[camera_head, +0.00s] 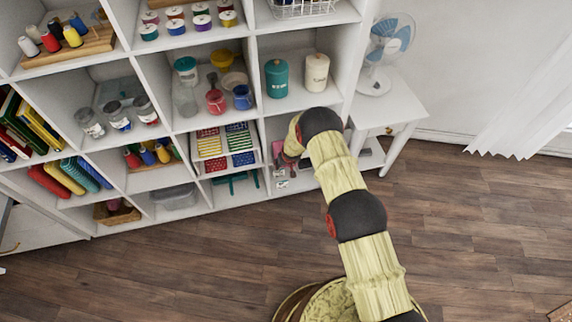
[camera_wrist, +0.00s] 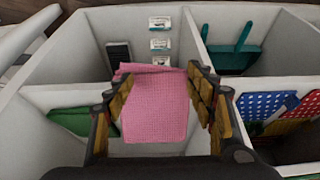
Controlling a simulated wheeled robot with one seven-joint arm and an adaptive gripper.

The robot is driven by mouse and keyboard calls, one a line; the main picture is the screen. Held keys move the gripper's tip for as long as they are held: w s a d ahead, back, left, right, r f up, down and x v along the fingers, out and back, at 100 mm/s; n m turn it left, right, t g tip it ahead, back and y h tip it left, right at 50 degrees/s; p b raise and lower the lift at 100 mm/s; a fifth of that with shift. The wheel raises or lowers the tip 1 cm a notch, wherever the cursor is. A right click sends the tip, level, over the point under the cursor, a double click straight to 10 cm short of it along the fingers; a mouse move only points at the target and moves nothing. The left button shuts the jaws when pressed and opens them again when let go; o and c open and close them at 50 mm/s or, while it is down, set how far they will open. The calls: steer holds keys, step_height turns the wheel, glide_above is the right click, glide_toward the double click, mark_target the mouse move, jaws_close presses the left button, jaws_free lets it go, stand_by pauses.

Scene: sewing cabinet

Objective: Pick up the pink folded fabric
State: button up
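The pink folded fabric (camera_wrist: 155,110) is in the middle of the wrist view, with its far edge overlapping a white shelf edge. My gripper (camera_wrist: 160,72) has its two fingers well apart, one along each side of the fabric. The fingertips lie close against the fabric's side edges. I cannot tell whether they press on it. In the head view my gripper (camera_head: 287,158) is at a lower right shelf compartment, partly hidden by my arm, and a little pink shows there.
White dividers (camera_wrist: 190,40) stand close around my gripper. Small white packets (camera_wrist: 160,43) and a dark item (camera_wrist: 119,57) lie beyond the fabric. Teal (camera_wrist: 235,50), blue dotted (camera_wrist: 265,103) and green (camera_wrist: 75,121) items are in neighbouring compartments. A white side table (camera_head: 395,105) with a fan (camera_head: 385,50) stands right.

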steer(key=o, duration=0.5)
steer(key=shift+w+d, duration=0.1)
steer(key=shift+w, duration=0.15)
steer(key=shift+v, duration=5.95)
